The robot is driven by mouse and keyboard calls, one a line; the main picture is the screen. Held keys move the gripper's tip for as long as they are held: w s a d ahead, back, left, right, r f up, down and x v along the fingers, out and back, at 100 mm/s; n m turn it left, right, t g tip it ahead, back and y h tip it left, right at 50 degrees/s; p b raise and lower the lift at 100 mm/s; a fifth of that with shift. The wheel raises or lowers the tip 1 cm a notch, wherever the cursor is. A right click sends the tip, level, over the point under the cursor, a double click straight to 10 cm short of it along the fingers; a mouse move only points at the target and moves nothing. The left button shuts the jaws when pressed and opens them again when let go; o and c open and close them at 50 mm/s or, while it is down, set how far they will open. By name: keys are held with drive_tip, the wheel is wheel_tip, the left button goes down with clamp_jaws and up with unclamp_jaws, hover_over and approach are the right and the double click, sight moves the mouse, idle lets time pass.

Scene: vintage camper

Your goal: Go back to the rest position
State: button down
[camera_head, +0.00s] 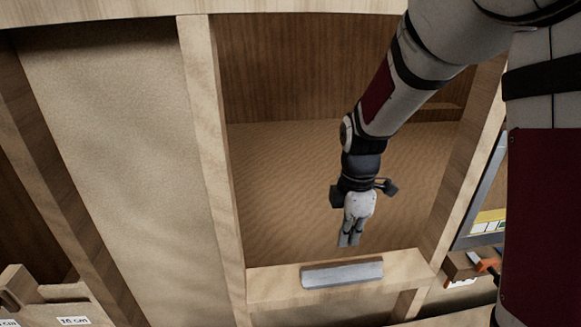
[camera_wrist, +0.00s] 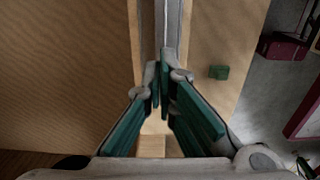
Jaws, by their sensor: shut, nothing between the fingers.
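My gripper (camera_head: 349,240) hangs fingers down in front of an open wooden compartment (camera_head: 290,170), just above a grey bar (camera_head: 342,273) on the compartment's lower front rail. In the wrist view my gripper (camera_wrist: 162,75) has its green-padded fingers together at the tips, with nothing held between them. A grey strip (camera_wrist: 168,25), probably the same bar, runs beyond the fingertips. I cannot tell whether the fingers touch the bar. My arm reaches in from the upper right in the head view.
Wooden posts (camera_head: 210,150) frame the compartment. A tan panel (camera_head: 115,130) fills the left. An orange-handled tool (camera_head: 487,265) lies at the right. Labelled wooden pieces (camera_head: 75,320) stand at the lower left. The wrist view shows a small green block (camera_wrist: 219,72) and open grey floor (camera_wrist: 265,90).

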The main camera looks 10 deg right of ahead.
drive_tip(key=s+r+m+t+b, duration=0.1)
drive_tip(key=s+r+m+t, duration=0.4)
drive_tip(key=s+r+m, duration=1.1)
drive_tip(key=shift+s+r+m+t+b, duration=0.3)
drive_tip(key=shift+s+m+b, duration=0.1)
drive_tip(key=shift+m, duration=0.6)
